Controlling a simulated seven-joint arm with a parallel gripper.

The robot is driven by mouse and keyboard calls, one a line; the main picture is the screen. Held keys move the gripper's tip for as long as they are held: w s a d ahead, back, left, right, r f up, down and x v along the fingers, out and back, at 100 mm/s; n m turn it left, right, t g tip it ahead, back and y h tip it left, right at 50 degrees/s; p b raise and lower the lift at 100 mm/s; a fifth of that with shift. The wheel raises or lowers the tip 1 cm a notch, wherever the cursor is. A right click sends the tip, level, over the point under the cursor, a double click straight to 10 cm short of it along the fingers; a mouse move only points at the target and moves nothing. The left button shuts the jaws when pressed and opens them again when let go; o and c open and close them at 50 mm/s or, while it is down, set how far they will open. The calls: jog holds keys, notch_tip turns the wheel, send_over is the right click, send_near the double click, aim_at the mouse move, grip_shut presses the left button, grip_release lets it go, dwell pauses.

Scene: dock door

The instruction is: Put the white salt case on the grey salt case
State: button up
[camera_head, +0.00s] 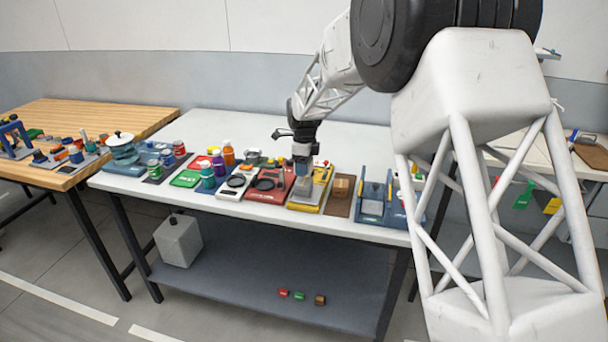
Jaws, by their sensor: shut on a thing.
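My gripper (302,166) points down over the middle of the white table, above the border of the red tray and the yellow tray. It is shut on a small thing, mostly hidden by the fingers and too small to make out. A flat grey piece (306,194) lies on the yellow tray (322,177), just below the gripper. I cannot tell whether it is the grey salt case. I cannot pick out the white salt case for sure; any gap between the held thing and the tray is unclear.
A brown mat (337,208) with a box (341,187) and a blue rack (372,208) stand right. Bottles crowd the left. The white table's back (240,125) is clear.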

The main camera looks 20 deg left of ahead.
aim_at(304, 181)
dwell(0.3)
jog(key=shift+f, duration=1.75)
jog(key=shift+f, duration=0.15)
jog(key=o, duration=1)
notch_tip(304, 181, up, 12)
jog(key=shift+r, duration=0.15)
